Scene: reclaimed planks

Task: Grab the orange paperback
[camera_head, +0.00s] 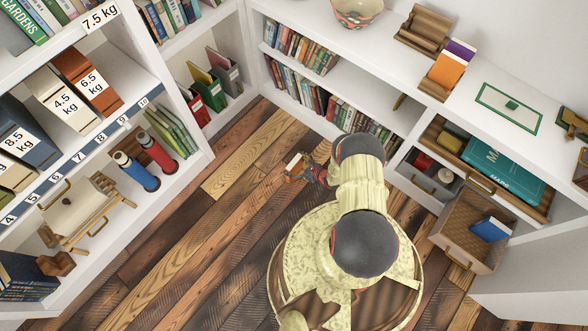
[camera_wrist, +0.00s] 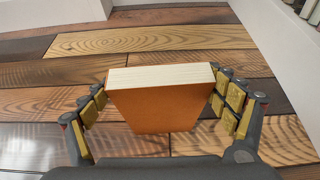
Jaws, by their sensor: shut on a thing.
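The orange paperback (camera_wrist: 152,108) is between the two fingers of my gripper (camera_wrist: 161,90) in the wrist view. Its orange-brown cover faces the camera and its pale page edge is on top. The yellow finger pads press on its left and right sides. In the head view, the book (camera_head: 294,166) shows small at the end of my gripper (camera_head: 304,172), above the plank floor. My arm hides part of the gripper there.
White shelves with books (camera_head: 300,48) line the back and right. On the right counter a wooden stand (camera_head: 424,27) and an orange item (camera_head: 446,72) stand. An open drawer (camera_head: 462,235) juts out at lower right. Plank floor (camera_head: 190,235) is clear at left.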

